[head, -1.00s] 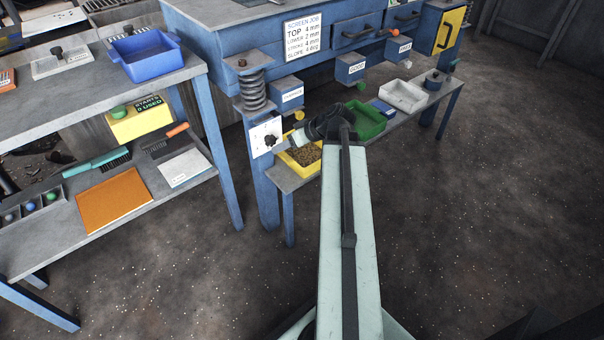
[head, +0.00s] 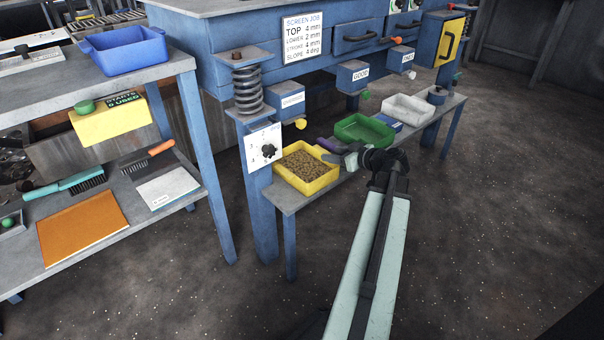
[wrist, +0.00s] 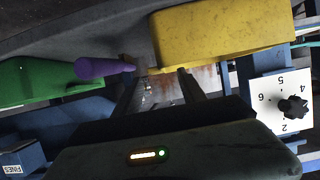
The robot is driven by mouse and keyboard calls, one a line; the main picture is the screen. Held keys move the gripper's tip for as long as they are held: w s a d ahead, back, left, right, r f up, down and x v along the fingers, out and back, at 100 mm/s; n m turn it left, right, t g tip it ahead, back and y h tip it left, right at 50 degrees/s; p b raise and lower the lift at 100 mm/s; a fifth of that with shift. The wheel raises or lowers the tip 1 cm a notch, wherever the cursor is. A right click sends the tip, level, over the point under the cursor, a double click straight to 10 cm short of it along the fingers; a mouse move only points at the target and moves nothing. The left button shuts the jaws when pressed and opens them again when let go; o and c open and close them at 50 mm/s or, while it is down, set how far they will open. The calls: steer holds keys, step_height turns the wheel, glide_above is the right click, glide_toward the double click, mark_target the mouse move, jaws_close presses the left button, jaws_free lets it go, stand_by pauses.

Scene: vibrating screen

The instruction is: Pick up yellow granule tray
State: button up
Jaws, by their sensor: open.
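The yellow tray (head: 320,185), filled with brown granules (head: 303,165), sits on the low blue-legged bench under the screen in the head view. In the wrist view the yellow tray (wrist: 215,38) is at the top, right of centre. My gripper (head: 333,157) is at the tray's right end, between it and the green tray. In the wrist view my gripper (wrist: 160,88) is open with nothing between the fingers. The right finger ends close to the tray's edge; I cannot tell whether they touch.
A green tray (head: 346,137) and a white tray (head: 428,114) stand along the bench. A purple object (wrist: 103,67) lies beside the left finger. A dial plate (head: 264,147) is behind the yellow tray's left end. The floor in front is clear.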

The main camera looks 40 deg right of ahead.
mark_target(325, 152)
steer(key=x, duration=0.1)
steer(key=b+x, duration=0.1)
steer(key=x, duration=0.2)
steer(key=shift+d+f+b, duration=0.15)
steer(key=shift+d+b, duration=0.15)
steer(key=shift+b, duration=0.1)
steer(key=shift+w, duration=0.35)
jaws_close()
stand_by(0.6)
